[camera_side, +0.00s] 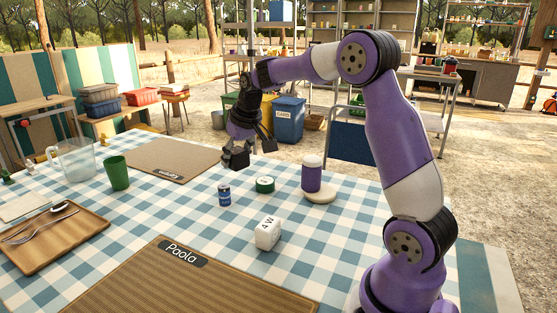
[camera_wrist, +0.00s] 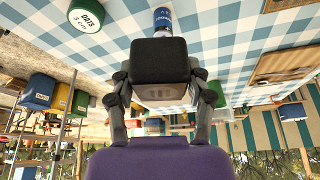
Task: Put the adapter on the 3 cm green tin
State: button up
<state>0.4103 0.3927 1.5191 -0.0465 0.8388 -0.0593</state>
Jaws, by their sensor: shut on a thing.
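My gripper (camera_side: 238,152) is shut on a dark block, which I take for the adapter (camera_wrist: 158,58). It holds the block above the checked cloth, between the fingers in the wrist view. The green tin (camera_side: 265,184) is low and round with a pale lid. It stands on the cloth, to the right of and nearer the camera than my gripper in the side view. In the wrist view the tin (camera_wrist: 85,18) reads "OATS 3 cm" and is cut by the top edge. The block and the tin are apart.
A blue can (camera_side: 224,195) stands left of the tin. A white "4 W" block (camera_side: 268,234) lies in front. A green cup (camera_side: 117,173) and wooden tray (camera_side: 60,240) are at left.

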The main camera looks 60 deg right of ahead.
jog(key=w+d+m, duration=0.1)
jog(key=d, duration=0.3)
send_over(263, 179)
jog(key=s, duration=0.1)
jog(key=f, duration=0.6)
jog(key=shift+a+f, duration=0.2)
jog(key=shift+a, duration=0.15)
jog(key=shift+d+f, duration=0.1)
jog(key=shift+f, duration=2)
jog(key=o, duration=1.2)
jog(key=shift+f, duration=0.15)
